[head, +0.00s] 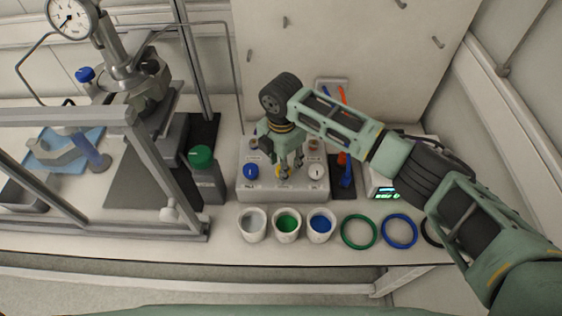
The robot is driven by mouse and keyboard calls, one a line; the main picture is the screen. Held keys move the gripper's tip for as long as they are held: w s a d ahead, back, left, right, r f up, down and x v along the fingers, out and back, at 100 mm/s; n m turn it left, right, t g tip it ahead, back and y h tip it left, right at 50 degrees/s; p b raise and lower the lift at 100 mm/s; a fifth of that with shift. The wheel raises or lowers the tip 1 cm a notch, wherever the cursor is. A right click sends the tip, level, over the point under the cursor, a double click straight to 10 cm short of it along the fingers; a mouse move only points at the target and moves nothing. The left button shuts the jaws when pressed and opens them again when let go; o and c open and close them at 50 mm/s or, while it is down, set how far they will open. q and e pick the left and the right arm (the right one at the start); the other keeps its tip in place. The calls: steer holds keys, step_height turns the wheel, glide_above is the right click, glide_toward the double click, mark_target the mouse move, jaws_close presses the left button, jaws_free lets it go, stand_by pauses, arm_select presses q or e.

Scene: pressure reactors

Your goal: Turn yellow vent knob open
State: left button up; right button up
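The yellow vent knob (278,172) is on the front row of a grey valve box (262,190), between a blue knob (251,171) and a white knob (316,171). Only a sliver of its yellow shows, as my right gripper (287,168) covers most of it. The gripper points down right at the knob from above and behind. I cannot tell whether its fingers touch or grip the knob. The way the knob is turned is hidden. My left gripper is not in view.
Three white cups, with clear (252,224), green (287,224) and blue (321,224) insides, stand in front of the box. Green (358,231) and blue (400,231) rings lie to their right. A green-capped bottle (203,172) and a metal frame (150,160) stand left.

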step_height(320, 180, up, 12)
stand_by(0.4)
steer(key=shift+f, duration=0.15)
